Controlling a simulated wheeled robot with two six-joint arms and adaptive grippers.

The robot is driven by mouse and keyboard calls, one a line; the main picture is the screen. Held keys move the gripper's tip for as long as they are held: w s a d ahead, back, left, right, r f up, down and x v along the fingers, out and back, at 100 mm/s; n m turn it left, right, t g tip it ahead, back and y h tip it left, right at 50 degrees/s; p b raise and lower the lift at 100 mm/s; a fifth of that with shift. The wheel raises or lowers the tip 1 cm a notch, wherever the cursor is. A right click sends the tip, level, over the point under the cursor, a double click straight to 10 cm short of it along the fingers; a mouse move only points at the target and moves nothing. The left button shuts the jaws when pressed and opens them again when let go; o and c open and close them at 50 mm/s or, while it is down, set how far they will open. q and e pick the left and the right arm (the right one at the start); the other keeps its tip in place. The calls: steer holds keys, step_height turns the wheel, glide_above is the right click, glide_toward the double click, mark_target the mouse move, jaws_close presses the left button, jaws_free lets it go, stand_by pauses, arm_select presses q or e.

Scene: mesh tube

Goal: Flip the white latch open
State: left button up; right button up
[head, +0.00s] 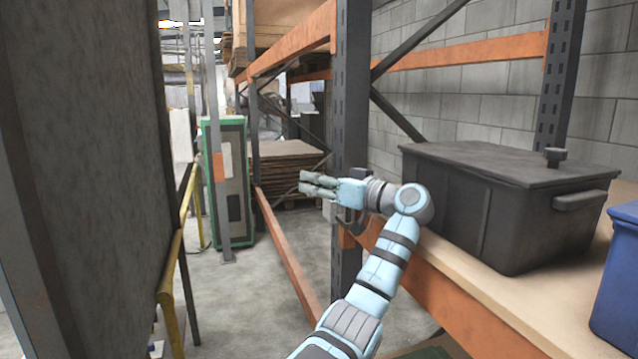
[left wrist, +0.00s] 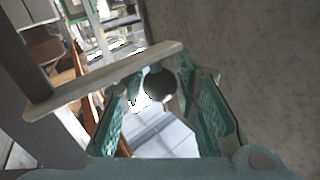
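My left gripper (head: 318,185) reaches into the aisle in front of the rack post, pointing left. Its two fingers are apart with a gap between them, and nothing is held. A pale, off-white bar (left wrist: 105,82) slants across that view from a grey post at the left to just above the fingertips. It may be the white latch; I cannot tell whether the fingers touch it. No white latch can be made out in the head view. My right gripper is not in view.
A dark panel (head: 85,180) fills the left, with a yellow rail (head: 170,270) beside it. A black lidded bin (head: 500,205) and a blue bin (head: 618,285) stand on the shelf at right. A green-framed cabinet (head: 228,180) stands behind. The aisle floor (head: 250,310) is mostly clear.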

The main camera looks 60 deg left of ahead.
arm_select(q)
steer(key=shift+o, duration=1.1)
step_height(320, 180, up, 10)
steer(key=shift+r, duration=0.1)
